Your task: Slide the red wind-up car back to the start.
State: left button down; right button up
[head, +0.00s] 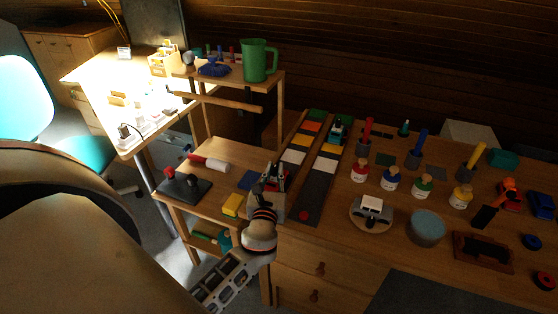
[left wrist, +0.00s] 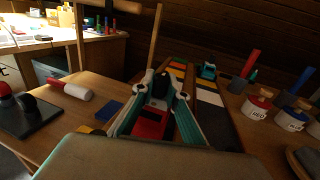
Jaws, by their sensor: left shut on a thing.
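The red wind-up car (left wrist: 150,123) shows in the left wrist view between the fingers of my left gripper (left wrist: 160,100). In the head view my left gripper (head: 270,180) is low at the near left side of the two-lane track, shut on the car, and mostly hides it. The track (head: 318,185) has dark lanes with orange, yellow and white bands. A teal car (head: 337,131) stands at the far part of the right lane; it also shows in the left wrist view (left wrist: 208,71). My right gripper is out of view.
Left of the gripper are a blue block (head: 249,180), a yellow block (head: 231,205), a red-and-white roller (head: 208,163) and a black pad (head: 184,187). Several paint pots and a round wooden stand (head: 370,222) are right of the track. A green jug (head: 260,60) stands on a raised shelf.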

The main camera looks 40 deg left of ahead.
pick_arm(q)
jog(key=shift+s+f, duration=0.1)
jog(key=shift+f, duration=0.1)
jog(key=c, duration=2)
grip_release()
jog(key=shift+s+r, duration=0.15)
jog(key=v, duration=1.2)
jog(key=shift+d, duration=0.1)
